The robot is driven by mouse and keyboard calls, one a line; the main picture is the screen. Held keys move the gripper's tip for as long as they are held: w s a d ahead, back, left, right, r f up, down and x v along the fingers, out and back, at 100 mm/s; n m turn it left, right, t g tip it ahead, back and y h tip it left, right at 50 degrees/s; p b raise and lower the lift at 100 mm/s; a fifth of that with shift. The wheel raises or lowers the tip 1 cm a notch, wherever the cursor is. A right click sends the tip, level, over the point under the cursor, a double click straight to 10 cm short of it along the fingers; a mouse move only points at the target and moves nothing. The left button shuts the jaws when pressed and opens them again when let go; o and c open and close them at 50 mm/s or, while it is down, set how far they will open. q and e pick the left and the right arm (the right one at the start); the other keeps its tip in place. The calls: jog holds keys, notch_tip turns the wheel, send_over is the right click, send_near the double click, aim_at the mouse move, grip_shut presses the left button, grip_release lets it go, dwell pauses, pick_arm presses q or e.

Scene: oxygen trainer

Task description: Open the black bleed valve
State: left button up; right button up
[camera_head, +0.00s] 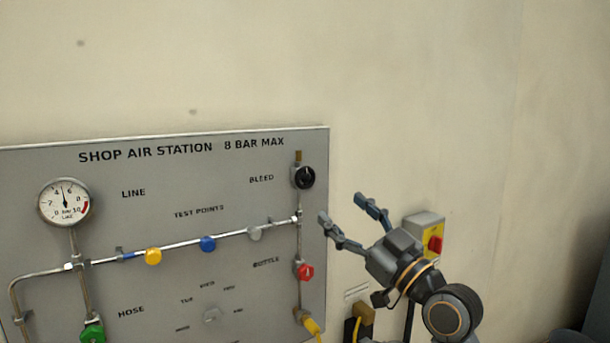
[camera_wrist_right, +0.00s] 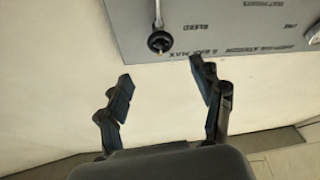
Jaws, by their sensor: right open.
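The black bleed valve (camera_head: 304,177) is a round black knob at the upper right of the grey panel, beside the word BLEED. It also shows in the right wrist view (camera_wrist_right: 160,41), above and between the fingers. My right gripper (camera_head: 345,208) is open and empty, to the right of and a little below the knob, apart from it. In the right wrist view the open fingers (camera_wrist_right: 157,80) have bare wall between them. My left gripper is in neither view.
The grey panel (camera_head: 160,185) carries a pressure gauge (camera_head: 65,202), a red knob (camera_head: 305,271), a green knob (camera_head: 92,332) and yellow and blue test points. A yellow switch box with a red knob (camera_head: 435,244) is on the wall behind my right gripper. The wall above is clear.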

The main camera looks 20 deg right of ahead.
aim_at(307, 180)
jog(key=p+x, duration=0.4)
jog(key=x, duration=0.7)
jog(key=shift+w+a+p, duration=0.2)
jog(key=shift+p, duration=0.15)
jog(key=shift+w+a+r, duration=0.15)
jog(key=shift+w+a, duration=0.1)
jog(key=shift+w, duration=0.35)
jog(key=c, duration=1.2)
jog(key=shift+o, duration=0.2)
